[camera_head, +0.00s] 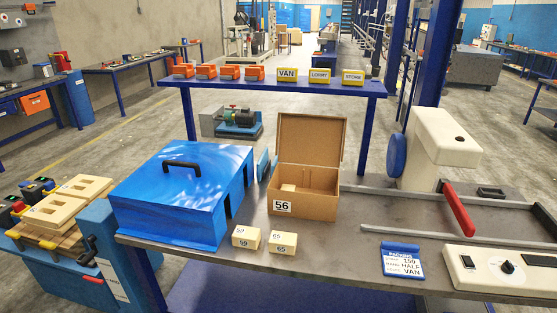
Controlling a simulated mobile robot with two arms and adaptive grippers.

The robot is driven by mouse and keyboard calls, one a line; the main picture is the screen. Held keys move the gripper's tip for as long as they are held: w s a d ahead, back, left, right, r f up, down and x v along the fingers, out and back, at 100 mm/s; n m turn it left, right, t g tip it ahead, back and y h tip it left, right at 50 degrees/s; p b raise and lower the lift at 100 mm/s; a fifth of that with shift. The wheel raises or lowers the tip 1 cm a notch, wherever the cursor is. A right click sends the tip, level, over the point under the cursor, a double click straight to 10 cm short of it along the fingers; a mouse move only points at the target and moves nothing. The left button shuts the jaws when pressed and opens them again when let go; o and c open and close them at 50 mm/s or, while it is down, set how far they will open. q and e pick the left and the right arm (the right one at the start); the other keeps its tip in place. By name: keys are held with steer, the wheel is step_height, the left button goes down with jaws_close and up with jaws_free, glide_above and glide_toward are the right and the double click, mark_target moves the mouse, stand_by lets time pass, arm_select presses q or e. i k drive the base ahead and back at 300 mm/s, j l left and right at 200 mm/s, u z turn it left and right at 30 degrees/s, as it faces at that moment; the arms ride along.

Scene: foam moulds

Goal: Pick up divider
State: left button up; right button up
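An open cardboard box (318,208) labelled 56 stands in the middle of the metal table, its lid raised at the back. A small pale block (288,188) shows inside it, towards the left; the rest of its floor is partly hidden by the front wall. Thin blue upright pieces (263,165) stand between the box and the blue cover; I cannot tell whether one is the divider. Two cream foam blocks lie in front of the box, one marked 59 (245,237) and one marked 65 (282,242). Neither of my grippers shows in the head view.
A blue cover with a black handle (182,195) fills the table's left. At right are a red lever (458,208), a control panel with a knob (500,270) and a blue-edged packing card (402,263). A rear shelf (280,84) holds labelled blocks. Some table front is clear.

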mark_target(261, 165)
steer(key=i+j+z, duration=0.1)
steer(key=z, duration=0.3)
steer(key=i+j+z, duration=0.1)
steer(key=z, duration=0.35)
steer(key=i+j+z, duration=0.1)
steer(key=z, duration=0.3)
steer(key=j, duration=0.1)
